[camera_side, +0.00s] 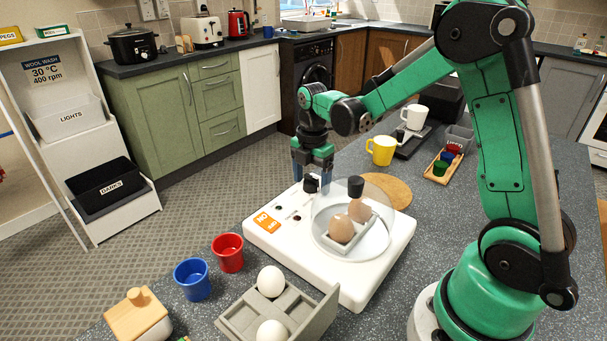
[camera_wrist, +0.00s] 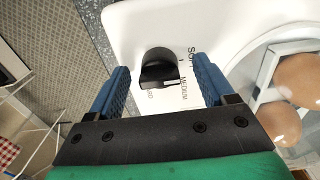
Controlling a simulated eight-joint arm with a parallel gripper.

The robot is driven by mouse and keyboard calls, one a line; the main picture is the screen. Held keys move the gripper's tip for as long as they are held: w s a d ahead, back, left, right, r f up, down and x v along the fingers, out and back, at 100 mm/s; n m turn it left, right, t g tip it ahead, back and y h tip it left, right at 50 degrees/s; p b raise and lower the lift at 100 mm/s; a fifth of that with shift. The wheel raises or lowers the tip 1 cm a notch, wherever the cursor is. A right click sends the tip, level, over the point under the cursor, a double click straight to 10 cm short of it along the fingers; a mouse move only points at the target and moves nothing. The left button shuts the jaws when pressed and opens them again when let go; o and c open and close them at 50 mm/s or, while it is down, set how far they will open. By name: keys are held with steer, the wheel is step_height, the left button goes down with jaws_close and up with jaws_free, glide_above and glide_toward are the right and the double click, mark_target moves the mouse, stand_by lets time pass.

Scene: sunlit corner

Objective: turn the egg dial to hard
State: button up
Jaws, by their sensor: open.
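The egg dial is a black knob (camera_side: 311,184) on the left part of a white egg cooker (camera_side: 352,283). In the wrist view the dial (camera_wrist: 158,66) lies between my gripper's two blue fingers, with a visible gap on each side. My gripper (camera_side: 312,188) points down over it and is open. SOFT (camera_wrist: 191,57) and MEDIUM (camera_wrist: 184,88) are printed beside the dial. A third label (camera_wrist: 149,94) is partly hidden and hard to read. I cannot tell which label the dial points at. Brown eggs (camera_side: 342,229) sit under the cooker's clear lid with a black knob (camera_side: 356,187).
An orange tag (camera_side: 266,222) is on the cooker's left front. Red (camera_side: 228,252) and blue (camera_side: 192,279) cups stand left of it. A grey tray (camera_side: 243,317) with white eggs is in front. A yellow mug (camera_side: 381,150) and round wooden board (camera_side: 392,190) are behind.

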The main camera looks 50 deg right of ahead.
jaws_close()
steer(key=shift+m, duration=0.4)
steer(key=m, duration=0.4)
steer(key=shift+m, duration=0.3)
steer(key=m, duration=1.2)
steer(key=shift+m, duration=0.3)
steer(key=m, duration=0.5)
steer(key=shift+m, duration=0.4)
